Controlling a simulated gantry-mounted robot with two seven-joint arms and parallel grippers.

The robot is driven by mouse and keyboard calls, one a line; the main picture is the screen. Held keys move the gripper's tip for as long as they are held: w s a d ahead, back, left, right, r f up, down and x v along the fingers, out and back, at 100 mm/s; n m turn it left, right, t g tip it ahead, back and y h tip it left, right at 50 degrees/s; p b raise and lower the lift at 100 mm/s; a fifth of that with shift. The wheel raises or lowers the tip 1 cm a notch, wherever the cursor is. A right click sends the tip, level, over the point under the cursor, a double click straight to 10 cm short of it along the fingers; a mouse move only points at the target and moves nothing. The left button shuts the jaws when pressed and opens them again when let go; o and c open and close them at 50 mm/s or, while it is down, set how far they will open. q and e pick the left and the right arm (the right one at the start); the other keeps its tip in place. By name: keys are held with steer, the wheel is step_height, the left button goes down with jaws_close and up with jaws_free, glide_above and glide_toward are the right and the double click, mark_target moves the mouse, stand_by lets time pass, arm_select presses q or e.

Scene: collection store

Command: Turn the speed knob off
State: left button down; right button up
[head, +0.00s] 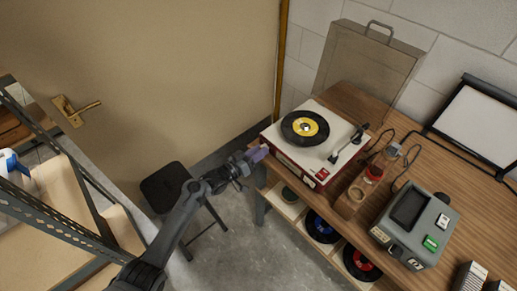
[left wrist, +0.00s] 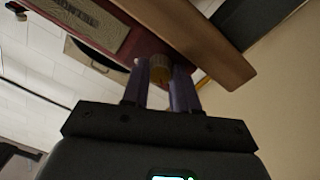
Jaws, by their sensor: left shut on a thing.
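The record player (head: 325,160) stands on the wooden bench, with a black record with a yellow label (head: 305,127) on top. Its red front edge also shows in the left wrist view (left wrist: 95,22). My left gripper (head: 257,154) is at the left end of that front face. Which way the knob is turned cannot be told. My right gripper is not in view.
A black stool (head: 166,187) stands left, beside my left arm.

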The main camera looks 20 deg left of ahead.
arm_select(q)
steer(key=shift+n+p, duration=0.3)
steer(key=shift+n, duration=0.4)
steer(key=c, duration=0.9)
jaws_free()
steer(key=shift+o, duration=0.2)
steer(key=shift+s, duration=0.1)
steer(key=p+v, duration=0.2)
steer(key=v, duration=0.8)
steer(key=shift+s+a, duration=0.2)
steer(key=shift+s, duration=0.1)
